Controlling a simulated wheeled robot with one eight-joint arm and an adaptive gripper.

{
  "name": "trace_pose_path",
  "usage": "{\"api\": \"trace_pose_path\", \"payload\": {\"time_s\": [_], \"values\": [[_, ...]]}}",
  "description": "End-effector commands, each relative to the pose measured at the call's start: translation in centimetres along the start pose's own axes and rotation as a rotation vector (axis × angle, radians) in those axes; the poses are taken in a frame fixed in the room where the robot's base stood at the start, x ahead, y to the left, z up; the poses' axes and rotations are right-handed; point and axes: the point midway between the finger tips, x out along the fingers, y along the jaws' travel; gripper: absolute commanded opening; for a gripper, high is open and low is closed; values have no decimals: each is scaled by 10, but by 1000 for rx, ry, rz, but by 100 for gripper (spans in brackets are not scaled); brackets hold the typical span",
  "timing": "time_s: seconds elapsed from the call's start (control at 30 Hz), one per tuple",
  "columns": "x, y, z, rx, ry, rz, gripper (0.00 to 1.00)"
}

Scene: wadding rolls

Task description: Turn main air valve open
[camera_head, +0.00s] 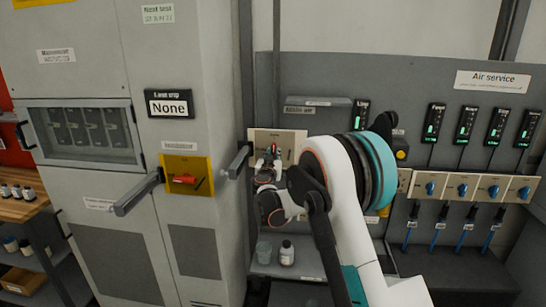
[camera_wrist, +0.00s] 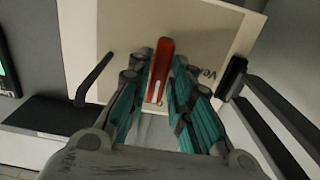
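The valve I take for the main air valve is a red lever (camera_wrist: 161,66) on a pale plate (camera_wrist: 100,42) with partly hidden lettering. In the wrist view the lever stands nearly upright in the picture, slightly tilted. My gripper (camera_wrist: 163,72) has its teal fingers drawn in close on both sides of the lever, and it looks shut on it. The lower end of the lever shows between the fingers. In the head view the plate (camera_head: 295,136) is on the grey wall panel, and my gripper (camera_head: 270,165) is in front of it, hiding much of the valve.
A yellow plate with a red switch (camera_head: 186,180) is on the cabinet. Blue knobs (camera_head: 462,188) line the air service panel at right. A white bottle (camera_head: 287,253) and a cup (camera_head: 263,252) stand below.

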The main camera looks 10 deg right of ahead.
Motion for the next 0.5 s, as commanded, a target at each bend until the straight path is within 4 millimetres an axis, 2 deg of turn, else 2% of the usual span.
{"api": "trace_pose_path", "payload": {"time_s": [0.37,0.5], "values": [[0,0,-1,-3,1,-1,35],[-11,-1,-1,-3,1,-1,35]]}}
